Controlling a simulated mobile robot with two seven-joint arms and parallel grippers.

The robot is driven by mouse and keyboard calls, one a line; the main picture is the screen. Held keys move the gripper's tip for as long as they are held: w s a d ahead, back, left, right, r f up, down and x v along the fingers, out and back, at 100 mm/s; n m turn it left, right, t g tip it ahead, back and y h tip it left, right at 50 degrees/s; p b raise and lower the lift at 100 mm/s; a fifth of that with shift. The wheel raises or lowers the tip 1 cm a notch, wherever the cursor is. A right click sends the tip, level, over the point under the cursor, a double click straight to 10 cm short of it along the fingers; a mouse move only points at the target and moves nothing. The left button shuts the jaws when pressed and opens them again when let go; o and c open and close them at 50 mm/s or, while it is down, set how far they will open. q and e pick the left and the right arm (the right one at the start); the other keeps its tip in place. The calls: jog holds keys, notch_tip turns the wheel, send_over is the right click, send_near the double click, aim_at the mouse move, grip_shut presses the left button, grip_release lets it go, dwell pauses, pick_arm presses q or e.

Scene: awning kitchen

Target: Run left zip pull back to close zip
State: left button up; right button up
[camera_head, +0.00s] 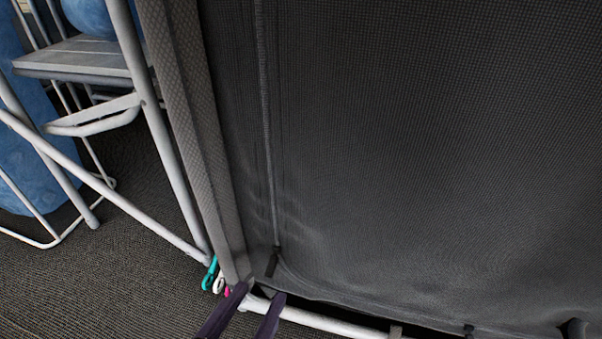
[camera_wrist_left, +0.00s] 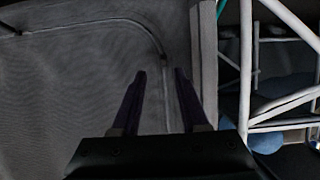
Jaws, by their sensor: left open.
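A dark grey fabric panel (camera_head: 430,150) fills much of the head view. A vertical zip line (camera_head: 264,120) runs down its left side to a small dark pull or tab (camera_head: 273,262) near the bottom corner. My left gripper (camera_head: 259,294) is open at the bottom of the head view, its fingertips just below that tab. The seam line (camera_wrist_left: 166,95) passes near the right finger. Whether the fingertips touch the fabric I cannot tell. My right gripper is not in view.
A pale metal frame (camera_head: 160,130) with a grey shelf (camera_head: 75,60) and blue fabric (camera_head: 25,120) stands at left. Teal, white and pink clips (camera_head: 219,283) are by the panel's lower corner. A pale rail (camera_head: 320,320) runs along the bottom. Carpet (camera_head: 110,270) is clear at lower left.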

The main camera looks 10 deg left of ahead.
aim_at(270, 268)
pick_arm(q)
jog(key=x, duration=0.2)
jog(key=b+x, duration=0.1)
jog(key=x, duration=0.1)
jog(key=shift+w+a, duration=0.1)
jog(key=shift+a, duration=0.3)
jog(key=shift+w+d+f+b, duration=0.1)
jog(key=shift+w+d+b, duration=0.1)
jog(key=shift+b, duration=0.1)
jog(key=shift+a, duration=0.15)
jog(key=c, duration=0.4)
grip_shut()
